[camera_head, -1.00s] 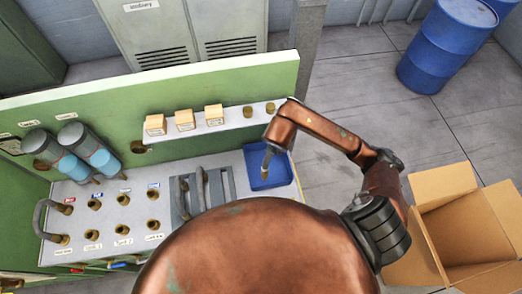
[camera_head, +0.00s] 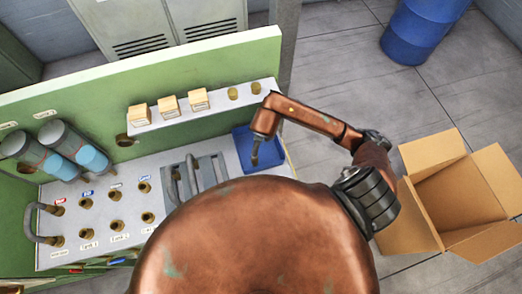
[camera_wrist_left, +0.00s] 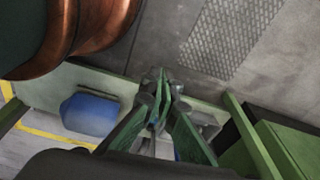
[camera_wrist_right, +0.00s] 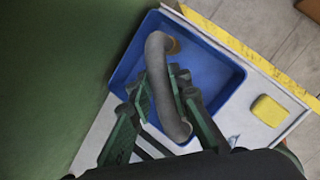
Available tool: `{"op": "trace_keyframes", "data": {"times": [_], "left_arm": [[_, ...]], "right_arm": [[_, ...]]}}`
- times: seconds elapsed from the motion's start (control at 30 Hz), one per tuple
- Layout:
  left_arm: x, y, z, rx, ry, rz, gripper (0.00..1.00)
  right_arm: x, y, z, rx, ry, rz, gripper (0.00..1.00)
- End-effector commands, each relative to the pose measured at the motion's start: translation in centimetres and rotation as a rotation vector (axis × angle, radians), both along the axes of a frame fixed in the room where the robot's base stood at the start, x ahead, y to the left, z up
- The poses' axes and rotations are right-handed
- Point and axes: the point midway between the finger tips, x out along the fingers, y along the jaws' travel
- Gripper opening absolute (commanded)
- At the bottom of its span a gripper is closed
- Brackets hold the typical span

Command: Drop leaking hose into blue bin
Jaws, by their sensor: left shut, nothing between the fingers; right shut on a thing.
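The blue bin (camera_head: 246,138) is a shallow tray on the right end of the bench; it also shows in the right wrist view (camera_wrist_right: 218,66). My right gripper (camera_wrist_right: 163,88) is shut on a grey curved hose (camera_wrist_right: 157,62) with a brass end and holds it over the bin. In the head view the hose end (camera_head: 254,158) shows above the bin, and my wrist hides the rest. Whether the hose touches the bin floor I cannot tell. My left gripper (camera_wrist_left: 160,90) is shut and empty in the left wrist view; it is not in the head view.
Two grey hoses (camera_head: 191,172) lie in a grey rack left of the bin. Another hose (camera_head: 32,222) is plugged in at the far left among brass ports. Small boxes (camera_head: 168,105) stand on the shelf. A yellow item (camera_wrist_right: 269,110) sits beside the bin. An open carton (camera_head: 455,195) stands right.

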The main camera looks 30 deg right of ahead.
Motion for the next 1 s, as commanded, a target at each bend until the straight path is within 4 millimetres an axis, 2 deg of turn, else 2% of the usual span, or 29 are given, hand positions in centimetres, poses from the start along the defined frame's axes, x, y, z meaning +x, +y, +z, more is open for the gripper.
{"op": "trace_keyframes", "data": {"times": [0.17, 0.2, 0.47, 0.77, 0.87, 1.0], "left_arm": [[-1.2, 0.1, -0.1, 0.001, 0.015, 0.003, 0.00], [-1.5, 0.1, -0.1, 0.001, 0.019, 0.003, 0.00], [-2.4, 0.1, -0.2, 0.001, 0.030, 0.006, 0.00], [-2.0, 0.2, -0.2, 0.003, 0.025, 0.005, 0.00], [-1.9, 0.2, -0.2, 0.003, 0.025, 0.005, 0.00], [-1.9, 0.2, -0.2, 0.002, 0.025, 0.005, 0.00]], "right_arm": [[0.1, 0.0, 0.1, 0.000, -0.002, 0.001, 0.00], [0.1, 0.0, 0.1, 0.000, -0.002, 0.001, 0.20], [0.0, 0.0, 0.1, 0.000, -0.001, 0.000, 0.38], [0.0, 0.0, 0.1, 0.000, 0.000, 0.000, 0.38], [-0.2, 0.2, 0.8, 0.000, -0.001, 0.000, 0.38], [-1.0, 0.7, 2.9, 0.000, -0.003, 0.003, 0.38]]}}
